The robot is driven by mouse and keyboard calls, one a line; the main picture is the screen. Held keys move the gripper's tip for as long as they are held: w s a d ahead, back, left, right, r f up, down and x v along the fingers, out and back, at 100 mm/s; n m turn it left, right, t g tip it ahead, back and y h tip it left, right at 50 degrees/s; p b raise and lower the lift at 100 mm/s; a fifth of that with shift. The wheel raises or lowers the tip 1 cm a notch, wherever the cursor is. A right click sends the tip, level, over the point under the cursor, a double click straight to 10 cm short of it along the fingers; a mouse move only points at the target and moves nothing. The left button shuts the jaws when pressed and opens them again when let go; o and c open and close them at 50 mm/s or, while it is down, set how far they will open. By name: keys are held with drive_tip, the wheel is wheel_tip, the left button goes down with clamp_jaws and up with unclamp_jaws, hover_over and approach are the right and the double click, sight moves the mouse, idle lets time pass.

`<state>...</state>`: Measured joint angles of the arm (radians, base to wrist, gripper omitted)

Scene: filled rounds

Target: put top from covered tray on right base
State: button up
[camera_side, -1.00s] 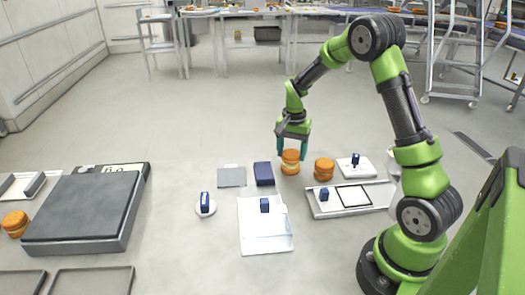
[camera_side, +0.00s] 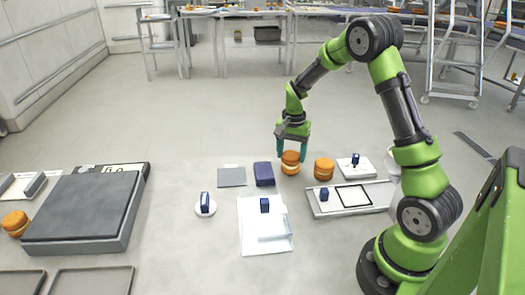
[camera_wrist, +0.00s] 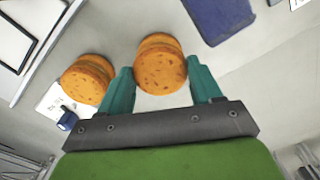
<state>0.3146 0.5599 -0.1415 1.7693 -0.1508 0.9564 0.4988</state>
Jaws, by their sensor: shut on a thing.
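My gripper (camera_side: 292,156) is low over the floor, its teal fingers on either side of an orange-brown filled round (camera_side: 290,168). In the wrist view, the same round (camera_wrist: 160,68) sits between the fingertips (camera_wrist: 163,80), and the gripper is shut on it. A second round (camera_side: 324,169) stands just to the right, apart from the gripper; the wrist view shows it at the left (camera_wrist: 87,80). A third round (camera_side: 15,224) is at the far left. I cannot tell which piece is the covered tray's top or the right base.
A long tray (camera_side: 378,200) with a black square outline and a white plate (camera_side: 367,168) lie right. A large grey platform (camera_side: 80,210) is farther left.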

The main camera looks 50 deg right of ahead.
drive_tip(key=shift+f, duration=0.55)
drive_tip(key=o, duration=0.8)
drive_tip(key=shift+o, duration=0.6)
drive_tip(key=shift+r, duration=0.15)
drive_tip(key=shift+r, duration=3.4)
